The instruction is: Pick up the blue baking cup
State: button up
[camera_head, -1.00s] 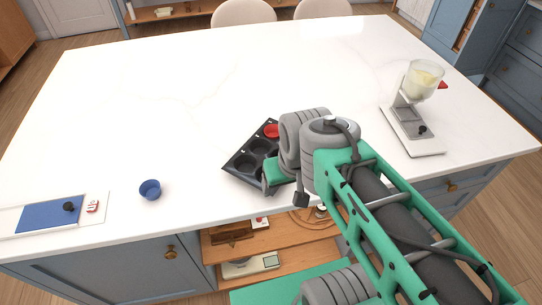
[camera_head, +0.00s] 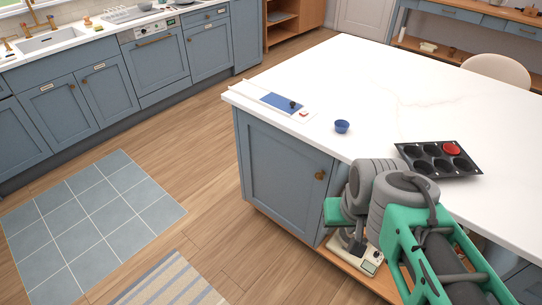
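The blue baking cup (camera_head: 342,127) stands upright on the white island top, close to its front edge. A dark muffin tin (camera_head: 478,170) lies on the island to its right, with a red cup (camera_head: 451,149) in one of its wells.
A blue mat on a white board (camera_head: 282,103) lies left of the cup, with a small red-and-white item (camera_head: 304,113) beside it. The island's front edge and cabinet (camera_head: 280,165) stand close to my arm. Open wooden floor lies to the left.

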aim_at(341, 126)
jog(key=z, duration=0.2)
jog(key=k, duration=0.3)
jog(key=u, duration=1.55)
jog(key=i, duration=1.2)
jog(key=z, duration=0.45)
jog(key=i, duration=0.75)
jog(key=z, duration=1.15)
jog(key=i, duration=0.5)
jog(key=z, duration=0.5)
